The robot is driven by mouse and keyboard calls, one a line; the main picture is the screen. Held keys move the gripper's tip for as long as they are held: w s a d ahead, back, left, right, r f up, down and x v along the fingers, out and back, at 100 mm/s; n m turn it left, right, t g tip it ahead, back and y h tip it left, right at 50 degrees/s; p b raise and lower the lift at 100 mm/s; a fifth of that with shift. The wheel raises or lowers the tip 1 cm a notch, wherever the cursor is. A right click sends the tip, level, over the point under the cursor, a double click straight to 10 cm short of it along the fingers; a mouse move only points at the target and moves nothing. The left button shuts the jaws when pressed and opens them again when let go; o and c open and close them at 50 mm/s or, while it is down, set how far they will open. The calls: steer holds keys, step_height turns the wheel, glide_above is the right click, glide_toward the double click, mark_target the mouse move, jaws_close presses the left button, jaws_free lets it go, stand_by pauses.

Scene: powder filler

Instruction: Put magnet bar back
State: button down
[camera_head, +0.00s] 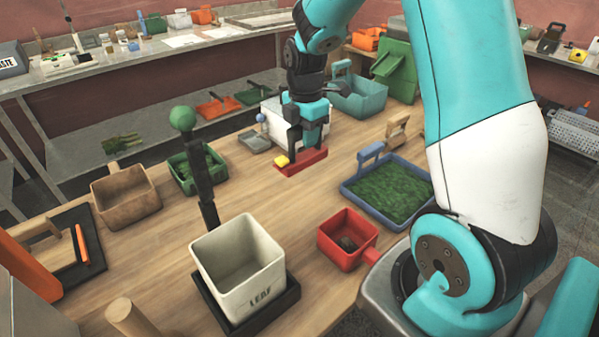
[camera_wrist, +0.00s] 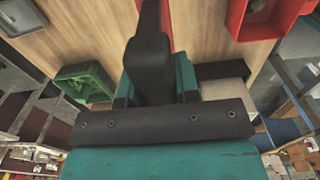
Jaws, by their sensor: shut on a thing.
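I cannot tell whether the held thing touches the table.
Close around stand a green basket (camera_head: 196,167), a blue tray of green leaf (camera_head: 385,190), a teal bin (camera_head: 359,95) and a red box (camera_head: 346,238). A white LEAF bin (camera_head: 240,265) stands in front, with a dark post with a green knob (camera_head: 183,118) behind it. Bare wood lies between.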

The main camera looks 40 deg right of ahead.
step_height(320, 180, down, 12)
steer(key=shift+a+r+p, duration=0.1)
steer(key=shift+r+p, duration=0.05)
steer(key=shift+p, duration=0.8)
steer(key=shift+f, duration=0.2)
steer(key=c, duration=0.8)
jaws_free()
steer(key=shift+r, duration=0.1)
steer(key=shift+c, duration=0.2)
steer(key=shift+r, duration=0.1)
